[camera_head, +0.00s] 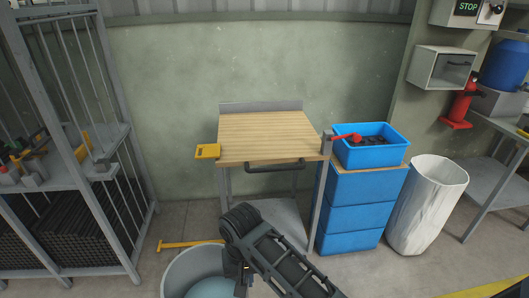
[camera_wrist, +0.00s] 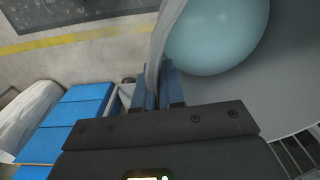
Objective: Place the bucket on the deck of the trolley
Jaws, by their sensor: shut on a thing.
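The grey bucket (camera_head: 178,268) is at the bottom of the head view, partly cut off by the frame edge. A smooth pale-blue round thing (camera_head: 212,289) sits inside it; it also shows in the wrist view (camera_wrist: 215,35). My gripper (camera_wrist: 160,85) is shut on the bucket's wall, with one finger on each side of it in the wrist view. The trolley stands beyond the bucket, its wooden deck (camera_head: 265,137) bare. In the head view my arm hides part of the trolley's lower shelf (camera_head: 285,215).
A yellow bracket (camera_head: 208,151) and a red-handled clamp (camera_head: 345,138) are at the deck's sides. Blue drawers (camera_head: 355,210) with a blue bin (camera_head: 372,152) and a white sack-like bin (camera_head: 428,205) stand right. A metal rack (camera_head: 75,200) stands left. A yellow bar (camera_head: 190,243) lies low behind the bucket.

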